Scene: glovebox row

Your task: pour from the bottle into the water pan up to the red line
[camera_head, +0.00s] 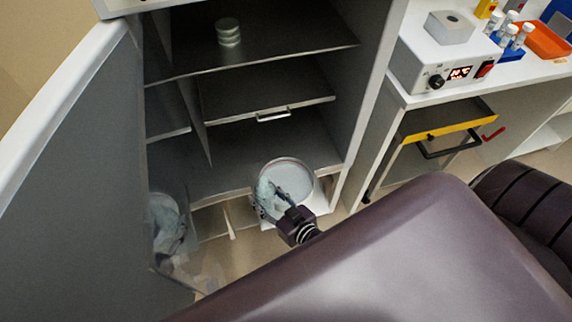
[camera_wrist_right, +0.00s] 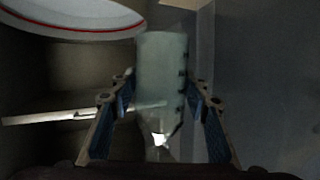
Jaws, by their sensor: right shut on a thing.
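The water pan (camera_head: 291,183) is a round white pan at the front of the cabinet's lowest level; it also shows at the upper left of the right wrist view (camera_wrist_right: 75,12). A red line (camera_wrist_right: 62,29) runs around its inner wall. My right gripper (camera_head: 269,199) is shut on the bottle (camera_wrist_right: 162,62), a pale translucent cylinder with measuring marks, between its two fingers. In the head view the bottle (camera_head: 266,188) overlaps the pan's left edge. Its tilt, its liquid level and any stream cannot be made out. My left gripper is not in view.
The cabinet's grey door (camera_head: 75,190) stands open at left. Shelves (camera_head: 270,88) lie above and behind the pan, with stacked round dishes (camera_head: 228,32) on the top one. At right, a bench holds a heater box (camera_head: 445,62) and tube racks; a yellow-edged drawer (camera_head: 445,125) juts out below.

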